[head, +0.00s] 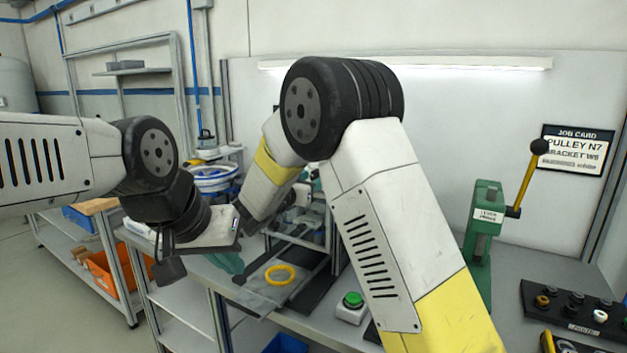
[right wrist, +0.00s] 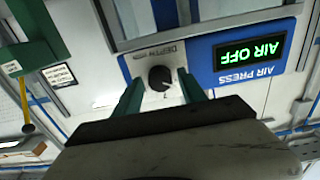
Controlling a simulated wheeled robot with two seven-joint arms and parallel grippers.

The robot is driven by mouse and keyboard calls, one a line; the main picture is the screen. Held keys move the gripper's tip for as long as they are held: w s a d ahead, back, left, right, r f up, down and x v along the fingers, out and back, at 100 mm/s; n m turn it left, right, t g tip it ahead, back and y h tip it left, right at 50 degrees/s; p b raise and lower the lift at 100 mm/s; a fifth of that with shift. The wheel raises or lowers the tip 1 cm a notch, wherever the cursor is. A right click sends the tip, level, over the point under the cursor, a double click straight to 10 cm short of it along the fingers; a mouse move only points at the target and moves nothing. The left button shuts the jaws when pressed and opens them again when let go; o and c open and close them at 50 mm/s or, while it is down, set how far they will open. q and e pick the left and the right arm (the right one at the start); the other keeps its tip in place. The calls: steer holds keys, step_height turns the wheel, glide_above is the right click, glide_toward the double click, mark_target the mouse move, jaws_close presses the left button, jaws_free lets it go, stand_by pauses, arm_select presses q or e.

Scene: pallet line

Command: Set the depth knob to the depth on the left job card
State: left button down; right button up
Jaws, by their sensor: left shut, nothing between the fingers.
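The depth knob (right wrist: 159,77) is a round black knob on the press's white and blue panel, under an upside-down DEPTH label in the right wrist view. Its setting is too small to read. My right gripper (right wrist: 161,84) is open, with a green finger on each side of the knob and gaps between. In the head view my right arm mostly hides that gripper and the knob. My left gripper (head: 228,263) is shut and empty, left of the press above the bench. One job card (head: 574,150) hangs on the wall at the right, with PULLEY and BRACKET lines; I see no depth clearly.
The air press display (right wrist: 249,51) reads AIR OFF. A yellow ring (head: 280,275) lies on a plate in front of the press. A green button (head: 352,300), a green lever press (head: 482,235) and a dark knob panel (head: 570,315) stand to the right.

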stand_by(0.3)
steer(key=v, duration=0.7)
steer(key=shift+s+a, duration=0.2)
steer(key=shift+s, duration=0.15)
